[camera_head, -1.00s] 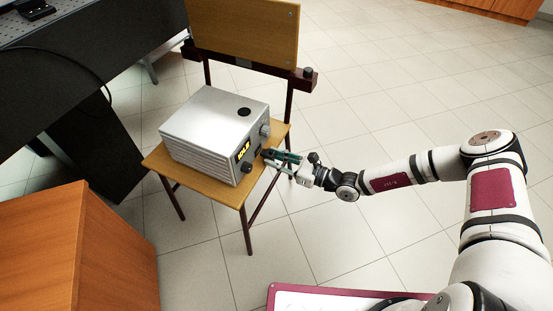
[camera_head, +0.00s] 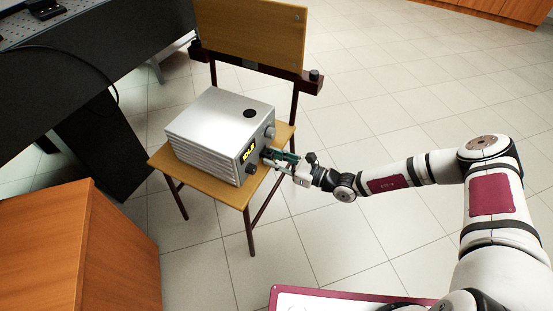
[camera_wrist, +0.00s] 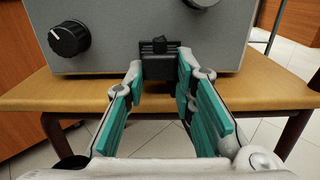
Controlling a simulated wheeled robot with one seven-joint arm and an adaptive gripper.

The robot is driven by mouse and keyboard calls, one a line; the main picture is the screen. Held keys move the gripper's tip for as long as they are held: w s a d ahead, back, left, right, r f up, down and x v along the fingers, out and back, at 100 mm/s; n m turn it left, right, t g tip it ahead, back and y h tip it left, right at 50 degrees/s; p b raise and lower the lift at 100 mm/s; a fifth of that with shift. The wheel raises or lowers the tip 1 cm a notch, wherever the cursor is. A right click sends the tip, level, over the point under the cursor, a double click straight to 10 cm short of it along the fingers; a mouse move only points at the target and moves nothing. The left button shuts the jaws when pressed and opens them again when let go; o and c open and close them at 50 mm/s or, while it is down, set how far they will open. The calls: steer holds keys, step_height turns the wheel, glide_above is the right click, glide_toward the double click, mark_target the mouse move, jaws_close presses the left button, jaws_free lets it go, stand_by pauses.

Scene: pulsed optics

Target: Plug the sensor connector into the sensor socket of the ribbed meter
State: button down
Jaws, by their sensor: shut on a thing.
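The ribbed meter (camera_head: 205,161) is a silver-grey box with ribbed sides, standing on the chair seat. Its front has a lit yellow display (camera_head: 248,151) and black knobs, one (camera_wrist: 69,39) at upper left in the wrist view. My gripper (camera_head: 273,155) is at the lower part of this front. Its teal-padded fingers (camera_wrist: 159,78) are shut on the black sensor connector (camera_wrist: 158,67), which points at the panel. A dark ribbed part shows around the connector's far end. The sensor socket is hidden behind it, and I cannot tell whether the connector is in it.
The wooden chair (camera_head: 190,182) has little free seat in front of the meter, and its backrest (camera_head: 250,35) rises behind. A wooden cabinet (camera_head: 75,250) stands at lower left, a dark bench (camera_head: 90,55) at upper left. The tiled floor at right is open.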

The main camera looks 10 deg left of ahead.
steer(key=shift+a, duration=0.15)
steer(key=c, duration=1.3)
jaws_free()
steer(key=v, duration=1.6)
steer(key=shift+w, duration=0.1)
